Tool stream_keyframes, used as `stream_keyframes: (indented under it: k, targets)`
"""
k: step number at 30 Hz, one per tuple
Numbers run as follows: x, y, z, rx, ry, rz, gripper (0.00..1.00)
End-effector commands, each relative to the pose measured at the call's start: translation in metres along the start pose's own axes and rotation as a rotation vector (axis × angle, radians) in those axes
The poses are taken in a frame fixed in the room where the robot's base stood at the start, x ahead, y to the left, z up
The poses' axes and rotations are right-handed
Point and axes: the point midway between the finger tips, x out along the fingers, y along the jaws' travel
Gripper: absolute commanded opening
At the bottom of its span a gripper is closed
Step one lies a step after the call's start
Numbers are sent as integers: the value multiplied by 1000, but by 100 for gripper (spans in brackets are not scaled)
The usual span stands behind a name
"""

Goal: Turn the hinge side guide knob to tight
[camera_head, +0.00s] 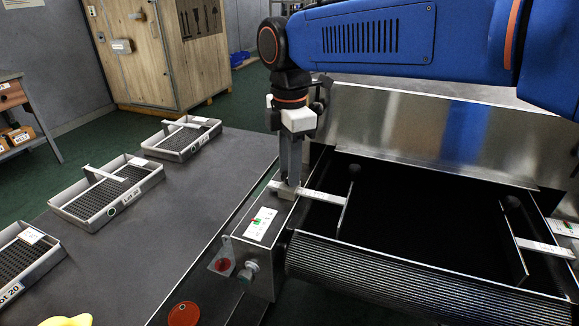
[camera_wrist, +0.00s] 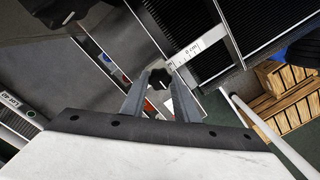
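The ruled bar (camera_wrist: 196,45) runs from beside the knob toward the upper right. In the head view the fingers hide the knob. A dark side guide plate (camera_head: 345,208) hangs from the bar's right end.
A second guide bar (camera_head: 544,248) is at the right of the dark dryer opening. A ribbed roller (camera_head: 420,285) spans its front. A panel (camera_head: 260,224) with green and red marks lies in front of my gripper. Trays (camera_head: 107,190) stand on the grey table at left.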

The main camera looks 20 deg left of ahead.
Motion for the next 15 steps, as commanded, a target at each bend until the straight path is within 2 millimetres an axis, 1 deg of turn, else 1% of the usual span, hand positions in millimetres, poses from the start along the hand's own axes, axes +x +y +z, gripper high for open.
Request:
stream_keyframes:
  k: [8, 15]
  targets:
    - [0, 0, 0, 38, 0, 0, 5]
    - [0, 0, 0, 176, 0, 1, 5]
